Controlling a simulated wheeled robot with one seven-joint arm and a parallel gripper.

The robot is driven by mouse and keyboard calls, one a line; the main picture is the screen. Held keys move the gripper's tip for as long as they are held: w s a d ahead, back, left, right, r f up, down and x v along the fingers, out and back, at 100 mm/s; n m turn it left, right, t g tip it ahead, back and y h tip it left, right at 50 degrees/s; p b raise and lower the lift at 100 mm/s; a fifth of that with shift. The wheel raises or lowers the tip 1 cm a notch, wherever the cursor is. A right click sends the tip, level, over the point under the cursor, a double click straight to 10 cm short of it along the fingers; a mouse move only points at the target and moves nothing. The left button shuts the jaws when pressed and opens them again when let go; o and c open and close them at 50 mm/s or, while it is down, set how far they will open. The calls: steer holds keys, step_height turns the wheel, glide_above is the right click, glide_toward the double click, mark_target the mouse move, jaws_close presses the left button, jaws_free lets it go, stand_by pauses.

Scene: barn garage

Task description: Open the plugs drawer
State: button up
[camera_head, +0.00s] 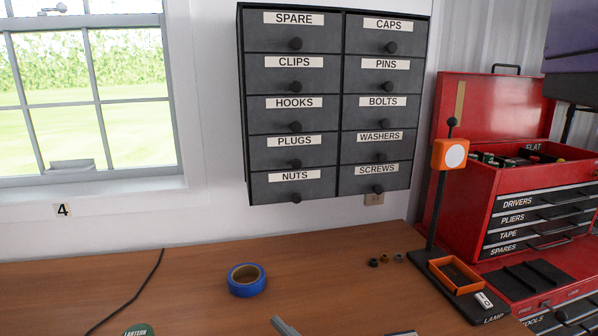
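The plugs drawer (294,151) is in a dark grey wall cabinet (342,10) with two columns of labelled drawers. It is in the left column, fourth from the top, under the hooks drawer (294,114) and above the nuts drawer (293,185). It has a white PLUGS label and a round dark knob (296,163) near its lower edge. Its front looks flush with its neighbours, so it appears shut. I cannot make out my gripper in this view. Nothing visible touches the drawer.
A wooden workbench (190,285) runs below the cabinet, with blue tape (246,280) and a black cable. At right stand an orange-headed lamp (450,154) and a red toolbox (480,110). Partial grey (284,326) and dark objects show at the bottom edge. Space before the cabinet looks clear.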

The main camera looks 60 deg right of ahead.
steer(key=w+d+r+m+g+h+p, duration=0.1)
steer(key=w+d+r+m+h+p, duration=0.2)
steer(key=d+r, duration=0.5)
steer(key=w+d+r+m+g+h, duration=0.1)
steer(key=w+d+r+h, duration=0.35)
steer(key=d+r, duration=0.35)
steer(key=m+g+h+p, duration=0.1)
steer(key=m+g, duration=0.2)
glide_toward(297, 164)
step_height(297, 164, up, 5)
steer(key=a, duration=0.3)
steer(key=shift+w+d+f+m+g+y+p, duration=0.15)
steer(key=shift+w+d+f+g+p, duration=0.3)
steer(key=shift+w+d, duration=0.75)
steer(key=shift+w+d+f+m+g+y+p, duration=0.1)
steer(key=shift+w+d+f+m+g+p, duration=0.15)
steer(key=shift+w+d+f, duration=0.95)
steer(key=shift+w+d+f+m+g+y+p, duration=0.1)
steer(key=shift+w+d+g+p, duration=0.35)
steer(key=shift+d, duration=1.45)
jaws_close()
